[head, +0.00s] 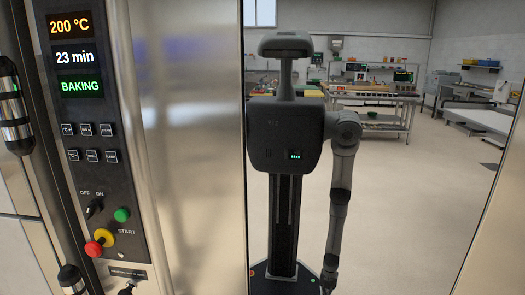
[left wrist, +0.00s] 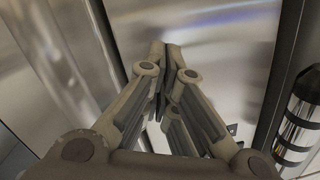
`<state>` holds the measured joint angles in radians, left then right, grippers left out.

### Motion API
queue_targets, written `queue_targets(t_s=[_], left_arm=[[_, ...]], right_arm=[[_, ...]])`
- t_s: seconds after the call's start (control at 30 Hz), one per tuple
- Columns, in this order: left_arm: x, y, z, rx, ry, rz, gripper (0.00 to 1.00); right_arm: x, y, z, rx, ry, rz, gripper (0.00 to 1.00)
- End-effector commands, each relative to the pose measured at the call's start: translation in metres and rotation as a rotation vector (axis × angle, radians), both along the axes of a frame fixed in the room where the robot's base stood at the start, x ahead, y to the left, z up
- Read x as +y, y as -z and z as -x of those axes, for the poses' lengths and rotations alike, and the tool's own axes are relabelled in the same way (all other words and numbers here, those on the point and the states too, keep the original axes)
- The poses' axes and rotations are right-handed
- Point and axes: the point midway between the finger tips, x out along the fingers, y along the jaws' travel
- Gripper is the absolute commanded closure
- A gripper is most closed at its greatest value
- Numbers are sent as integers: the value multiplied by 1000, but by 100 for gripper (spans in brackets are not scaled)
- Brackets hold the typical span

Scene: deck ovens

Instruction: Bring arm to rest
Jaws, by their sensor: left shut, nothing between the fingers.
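My left gripper (left wrist: 166,50) shows in the left wrist view with its fingers brought together and nothing between them. Its tips point toward a shiny steel surface (left wrist: 215,35); I cannot tell whether they touch it. The left gripper does not show in the head view. My right gripper does not show directly in either view.
The oven's control panel (head: 88,130) reads 200 °C, 23 min and BAKING. A steel and black bar handle (head: 14,115) stands close at the left; a similar handle part (left wrist: 298,118) is right of the left gripper. Steel surfaces are close around it.

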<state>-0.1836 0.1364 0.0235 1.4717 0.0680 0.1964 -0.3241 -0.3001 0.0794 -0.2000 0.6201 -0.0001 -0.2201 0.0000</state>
Motion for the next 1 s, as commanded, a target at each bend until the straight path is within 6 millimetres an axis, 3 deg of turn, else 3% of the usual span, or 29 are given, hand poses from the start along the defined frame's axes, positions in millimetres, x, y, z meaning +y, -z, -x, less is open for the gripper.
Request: queue_targets(t_s=[0.03,0.2,0.37,0.5,0.63,0.8,0.9,1.0], left_arm=[[-6,40,13,94,3,22,100],[-22,156,73,384,2,86,100],[-37,249,153,654,-10,131,100],[-47,315,238,889,-32,156,100],[-53,358,323,1095,-61,167,100],[-55,386,412,1294,-95,165,100],[-55,392,442,1359,-110,162,100],[-55,394,455,1389,-116,159,100]], right_arm=[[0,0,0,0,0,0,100],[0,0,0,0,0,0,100],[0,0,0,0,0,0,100],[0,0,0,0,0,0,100],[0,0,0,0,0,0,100],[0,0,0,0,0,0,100],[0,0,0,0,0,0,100],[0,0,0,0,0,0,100]])
